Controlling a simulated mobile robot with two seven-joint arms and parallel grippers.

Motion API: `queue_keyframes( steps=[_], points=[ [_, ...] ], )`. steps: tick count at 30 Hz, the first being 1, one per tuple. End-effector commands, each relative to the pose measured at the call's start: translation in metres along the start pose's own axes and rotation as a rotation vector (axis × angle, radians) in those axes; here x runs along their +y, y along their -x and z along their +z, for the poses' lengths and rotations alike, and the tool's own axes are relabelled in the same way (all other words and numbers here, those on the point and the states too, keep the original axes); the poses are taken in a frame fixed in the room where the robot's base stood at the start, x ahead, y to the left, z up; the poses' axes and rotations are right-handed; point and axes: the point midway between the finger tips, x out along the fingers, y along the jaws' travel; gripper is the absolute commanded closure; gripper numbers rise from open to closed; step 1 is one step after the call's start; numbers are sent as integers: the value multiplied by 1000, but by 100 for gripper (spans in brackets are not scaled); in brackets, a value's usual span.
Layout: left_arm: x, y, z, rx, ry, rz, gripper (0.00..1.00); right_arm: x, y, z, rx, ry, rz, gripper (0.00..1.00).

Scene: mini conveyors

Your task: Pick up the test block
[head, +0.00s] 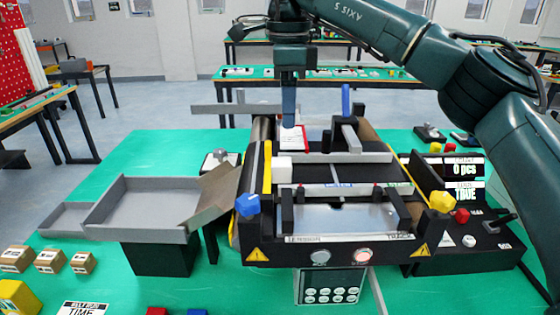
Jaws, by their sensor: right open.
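My right gripper (289,118) points straight down over the mini conveyor (262,190), near its far left part. Its fingers overlap in this view, and no block shows held in it. A white block with a red edge (293,140) is just below the fingertips; the gap between them is hard to judge. A plain white block (282,167) sits nearer, on the left side of the conveyor. No readable label shows which one is the test block. My left gripper is not in view.
A grey tray (130,205) with a tilted chute (218,195) stands left of the conveyor. A control box (470,243) with displays is at right. Small labelled wooden blocks (50,261) lie front left.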

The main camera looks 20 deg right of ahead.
Motion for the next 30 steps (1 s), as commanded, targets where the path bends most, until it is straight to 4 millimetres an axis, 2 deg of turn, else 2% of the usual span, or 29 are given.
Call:
queue_keyframes(
  steps=[9,17,25,30],
  points=[
    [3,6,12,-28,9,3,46,0,-58,0,0,0,4,38],
    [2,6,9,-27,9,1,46,-1,-79,2,-1,1,4,38],
    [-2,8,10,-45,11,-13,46,-7,-117,5,-1,1,4,38],
    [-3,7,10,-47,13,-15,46,-7,-127,5,-4,0,2,38]
  ],
)
